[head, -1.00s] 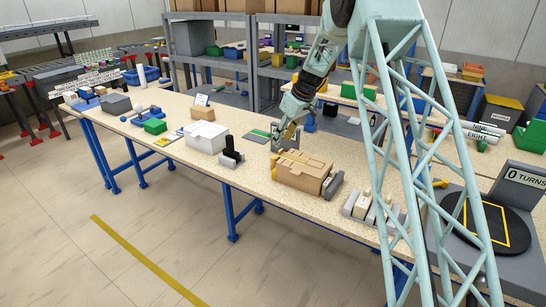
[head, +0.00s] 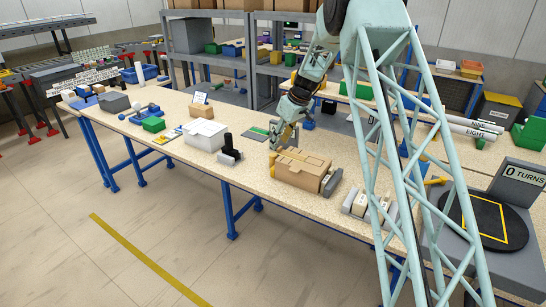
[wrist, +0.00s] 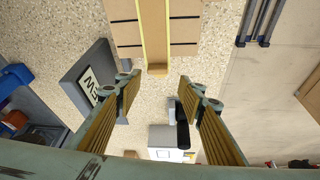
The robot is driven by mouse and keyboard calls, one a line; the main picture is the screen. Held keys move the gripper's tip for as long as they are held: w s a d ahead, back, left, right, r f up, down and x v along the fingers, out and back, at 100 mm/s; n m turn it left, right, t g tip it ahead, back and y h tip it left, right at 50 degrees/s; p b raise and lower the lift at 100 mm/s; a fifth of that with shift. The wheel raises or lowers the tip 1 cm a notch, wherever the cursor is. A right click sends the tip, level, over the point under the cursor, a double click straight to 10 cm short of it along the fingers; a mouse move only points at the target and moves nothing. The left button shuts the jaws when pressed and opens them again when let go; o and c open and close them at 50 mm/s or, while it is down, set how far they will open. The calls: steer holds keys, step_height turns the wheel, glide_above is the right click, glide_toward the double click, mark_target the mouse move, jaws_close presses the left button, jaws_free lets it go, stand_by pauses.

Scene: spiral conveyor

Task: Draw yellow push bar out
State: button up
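A brown cardboard box (head: 302,171) sits on the long workbench. A yellow bar (head: 273,160) shows at the box's left end in the head view. In the wrist view, a yellow strip runs along the box, and its yellow end (wrist: 157,70) juts out from the box toward my gripper. My gripper (head: 277,146) is just beyond and above that end of the box. In the wrist view my gripper (wrist: 157,86) has its two fingers wide apart with nothing between them. The yellow end lies beyond the fingertips, apart from both.
A grey block with a lettered plate (wrist: 88,80) is left of the fingers in the wrist view. A white box (head: 205,135) and a black upright part (head: 229,147) stand left of the cardboard box. A turntable marked 0 TURNS (head: 485,222) is at right.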

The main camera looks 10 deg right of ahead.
mark_target(274, 154)
steer(key=shift+x, duration=5.5)
steer(key=c, duration=1.1)
steer(key=shift+c, duration=0.3)
